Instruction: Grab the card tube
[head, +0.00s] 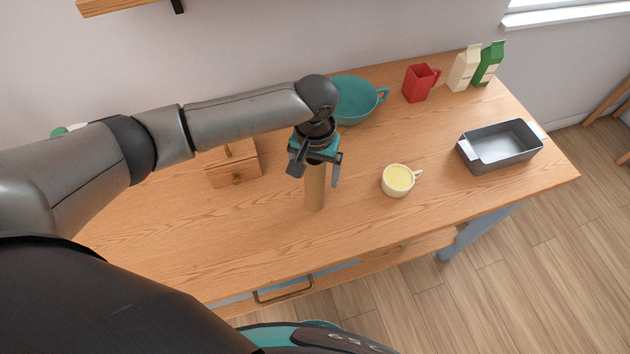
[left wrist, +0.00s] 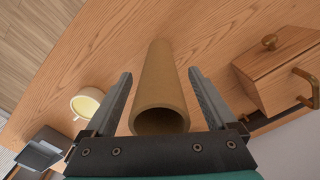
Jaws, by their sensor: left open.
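The card tube (head: 315,188) is a plain brown cylinder standing upright on the wooden table, left of the yellow-filled cup. My left gripper (head: 317,172) is above it, pointing down, with its fingers on either side of the tube's upper part. In the left wrist view, the tube (left wrist: 160,95) shows its open, hollow end towards the camera. There the left gripper (left wrist: 160,85) is open, with a gap between each finger and the tube. The tube's top is hidden by the gripper in the head view. My right gripper is not in view.
A cup (head: 397,181) stands right of the tube, and a wooden box with a knob (head: 234,168) stands to the left. Behind are a teal bowl (head: 357,101), a red mug (head: 419,82) and two cartons (head: 465,68). A grey tin (head: 500,147) sits far right. The table's front is clear.

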